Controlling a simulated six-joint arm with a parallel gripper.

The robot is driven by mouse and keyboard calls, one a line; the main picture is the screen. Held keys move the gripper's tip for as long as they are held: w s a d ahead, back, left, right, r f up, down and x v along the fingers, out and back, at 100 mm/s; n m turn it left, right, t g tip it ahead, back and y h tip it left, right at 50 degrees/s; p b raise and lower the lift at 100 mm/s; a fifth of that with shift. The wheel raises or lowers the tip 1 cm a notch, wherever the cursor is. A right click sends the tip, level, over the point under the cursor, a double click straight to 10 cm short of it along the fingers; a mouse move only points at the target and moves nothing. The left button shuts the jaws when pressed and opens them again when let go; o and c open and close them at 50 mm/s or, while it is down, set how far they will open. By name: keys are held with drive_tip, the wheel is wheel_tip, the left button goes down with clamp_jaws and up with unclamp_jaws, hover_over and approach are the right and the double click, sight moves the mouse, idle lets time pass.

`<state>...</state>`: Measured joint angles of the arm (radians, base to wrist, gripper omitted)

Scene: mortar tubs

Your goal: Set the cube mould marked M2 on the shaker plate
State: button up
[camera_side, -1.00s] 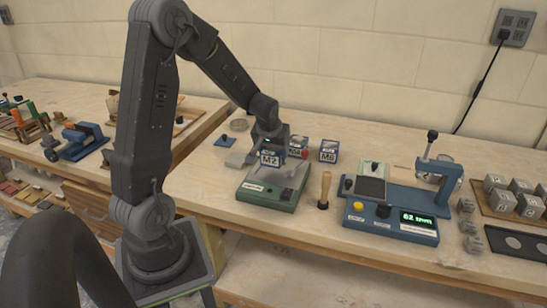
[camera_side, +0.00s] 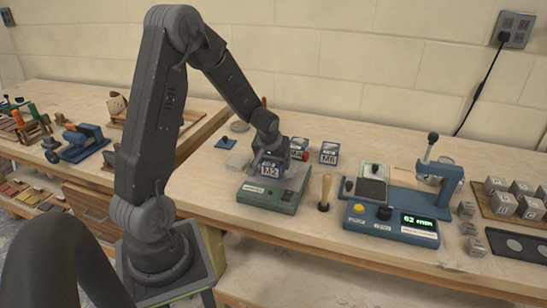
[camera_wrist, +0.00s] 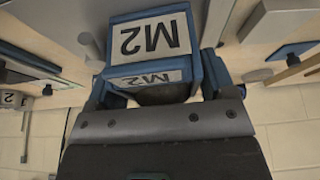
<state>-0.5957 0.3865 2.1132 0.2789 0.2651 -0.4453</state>
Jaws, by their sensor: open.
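The cube mould marked M2 (camera_side: 270,169) is a blue-sided block with a white label. In the side view it appears to sit on top of the green shaker (camera_side: 265,197), over its plate, which it mostly hides. In the wrist view the M2 mould (camera_wrist: 150,42) fills the space between my fingers, with its label upside down. My gripper (camera_side: 268,155) is open around the mould, one finger on each side; it also shows in the wrist view (camera_wrist: 157,85). Any gap between fingers and mould is too small to tell.
A mould marked M6 (camera_side: 329,153) and another mould (camera_side: 298,147) with a partly hidden label stand behind the shaker. A wooden-handled tool (camera_side: 325,190) stands upright to the right. Beyond it is a blue device (camera_side: 390,222) reading 62 mm. Several grey cubes lie far right.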

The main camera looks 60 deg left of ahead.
sight(269, 164)
drive_tip(key=v, duration=1.2)
drive_tip(key=shift+r, duration=0.15)
drive_tip(key=s+d+r+m+h, duration=0.1)
drive_tip(key=s+d+r+m, duration=0.1)
drive_tip(key=d, duration=0.5)
drive_tip(key=s+d+r+m+t+h, duration=0.1)
drive_tip(key=s+d+r+m, duration=0.2)
drive_tip(key=s+d, duration=0.3)
drive_tip(key=s+d+r+m+t+h, duration=0.1)
drive_tip(key=s+d+r+m, duration=0.2)
drive_tip(key=d, duration=0.6)
drive_tip(key=shift+s+m, duration=0.5)
drive_tip(key=shift+s, duration=0.35)
drive_tip(key=shift+c, duration=0.3)
